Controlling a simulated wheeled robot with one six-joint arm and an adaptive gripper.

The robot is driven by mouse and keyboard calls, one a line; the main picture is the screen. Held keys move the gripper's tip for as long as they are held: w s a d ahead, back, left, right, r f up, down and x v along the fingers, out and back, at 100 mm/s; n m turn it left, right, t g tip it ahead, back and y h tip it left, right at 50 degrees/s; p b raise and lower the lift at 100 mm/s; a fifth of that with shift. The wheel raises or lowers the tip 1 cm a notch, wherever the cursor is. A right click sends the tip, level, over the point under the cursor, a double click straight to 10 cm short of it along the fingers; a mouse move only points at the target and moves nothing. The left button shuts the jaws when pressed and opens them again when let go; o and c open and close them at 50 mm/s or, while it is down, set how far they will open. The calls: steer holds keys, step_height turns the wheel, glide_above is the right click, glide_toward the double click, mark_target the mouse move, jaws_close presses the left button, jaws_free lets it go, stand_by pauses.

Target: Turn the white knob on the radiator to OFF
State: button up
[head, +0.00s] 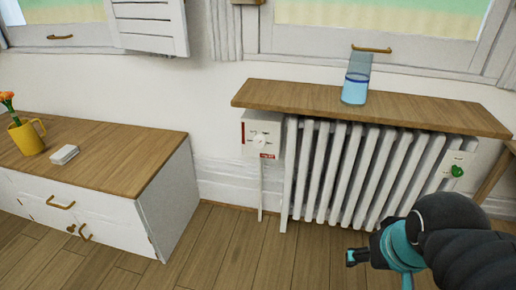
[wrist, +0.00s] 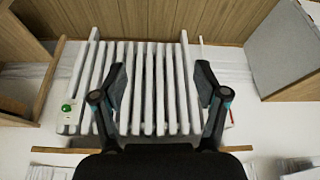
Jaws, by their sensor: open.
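The white knob (head: 261,139) sits on the front of a pale box (head: 248,128) at the radiator's left end in the head view, with a red label below it. Its exact pointing direction is too small to read. The white ribbed radiator (head: 352,170) runs right from the box. My gripper (head: 378,268) is at the lower right, low in front of the radiator and well right of the knob. In the wrist view, my gripper (wrist: 160,76) has its two fingers wide apart, with nothing between them, over the radiator ribs (wrist: 150,62). I cannot make out the white knob there.
A green knob (head: 457,171) is on the radiator's right end. A low cabinet (head: 120,150) with a yellow mug (head: 27,138) stands left. The wooden floor (head: 228,245) between cabinet and gripper is clear.

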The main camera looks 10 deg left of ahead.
steer(key=w+a+f+n+t+y+b, duration=0.1)
steer(key=w+a+f+y+b, duration=0.1)
steer(key=w+a+f, duration=0.8)
steer(key=w+a+f+n+y+b, duration=0.1)
steer(key=w+a+f+b, duration=0.4)
steer(key=a, duration=0.8)
steer(key=w+a+f+n+t+y, duration=0.1)
steer(key=w+a+f+y, duration=0.1)
steer(key=w+a+f, duration=0.65)
steer(key=m+t+h, duration=0.4)
steer(key=t+h, duration=0.1)
steer(key=t, duration=0.6)
glide_toward(258, 145)
steer(key=w, duration=0.9)
steer(key=shift+w+b, duration=0.2)
steer(key=shift+b, duration=0.15)
